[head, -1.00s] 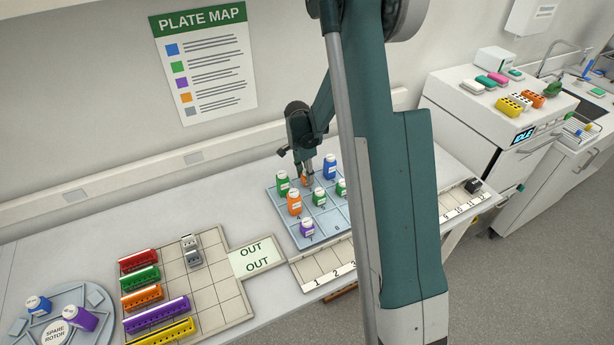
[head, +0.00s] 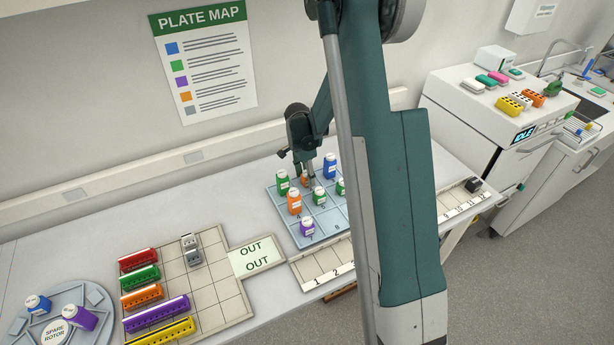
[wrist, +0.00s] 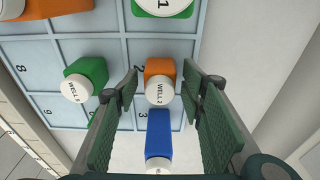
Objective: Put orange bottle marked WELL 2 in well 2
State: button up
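The orange bottle (wrist: 159,88) with a white cap marked WELL 2 stands upright in the wrist view, in the plate cell beside the one numbered 3.
Close by on the plate stand a blue bottle (wrist: 158,135), a green bottle (wrist: 85,80) and another orange bottle (head: 294,201). A purple bottle (head: 307,226) stands at the front. A rack (head: 205,310) with coloured blocks and the spare rotor (head: 75,300) lie to the left.

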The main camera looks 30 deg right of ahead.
aim_at(304, 174)
jog(key=shift+r, duration=0.15)
notch_tip(304, 174, up, 12)
jog(key=a, duration=0.1)
jog(key=shift+a+b, duration=0.25)
jog(key=shift+b, duration=0.05)
dwell(0.6)
dwell(0.4)
